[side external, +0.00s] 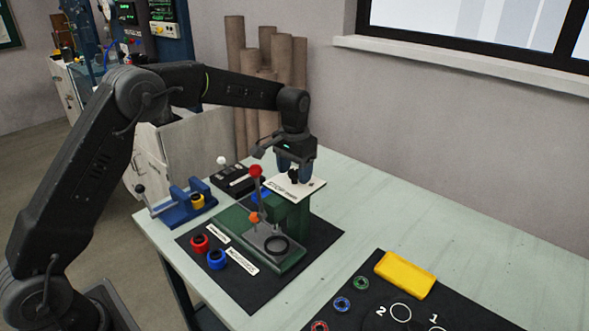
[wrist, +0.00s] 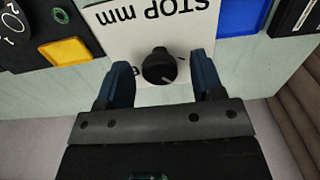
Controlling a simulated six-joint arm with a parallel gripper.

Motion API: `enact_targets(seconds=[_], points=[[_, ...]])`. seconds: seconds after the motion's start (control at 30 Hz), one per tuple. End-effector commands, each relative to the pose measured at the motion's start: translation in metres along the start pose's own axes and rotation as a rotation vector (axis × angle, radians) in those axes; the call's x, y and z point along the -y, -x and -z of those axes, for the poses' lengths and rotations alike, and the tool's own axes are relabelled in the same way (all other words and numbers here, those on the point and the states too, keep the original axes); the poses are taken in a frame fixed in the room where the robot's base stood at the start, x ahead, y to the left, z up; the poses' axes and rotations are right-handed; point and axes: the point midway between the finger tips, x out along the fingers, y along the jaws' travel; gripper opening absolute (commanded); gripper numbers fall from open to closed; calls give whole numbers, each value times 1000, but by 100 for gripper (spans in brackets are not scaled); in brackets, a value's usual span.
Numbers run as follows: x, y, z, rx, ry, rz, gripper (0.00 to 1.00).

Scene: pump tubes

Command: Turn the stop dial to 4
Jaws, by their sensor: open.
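The stop dial is a small black knob (wrist: 159,66) on a white plate lettered "STOP mm" (wrist: 120,30). In the wrist view a pale pointer mark shows on the knob's lower side, and a digit, partly hidden, stands just left of it. My gripper (wrist: 162,84) is open, with one blue finger on each side of the knob; I cannot tell whether they touch it. In the side view my gripper (side external: 294,172) points down over the white plate (side external: 312,188), which sits on top of the green press (side external: 289,216). The dial's numbers are mostly hidden.
A red-knobbed lever (side external: 256,172) stands close left of my gripper. A blue vise (side external: 186,204), red and blue rings (side external: 216,259) and a black mat lie around the press. A yellow block (side external: 405,274) lies front right.

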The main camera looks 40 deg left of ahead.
Motion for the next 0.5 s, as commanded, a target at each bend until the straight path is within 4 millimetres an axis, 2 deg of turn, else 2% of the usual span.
enact_targets(seconds=[0.1,0.5], points=[[0,0,0,0,0,0,59],[0,0,0,0,0,0,21]])
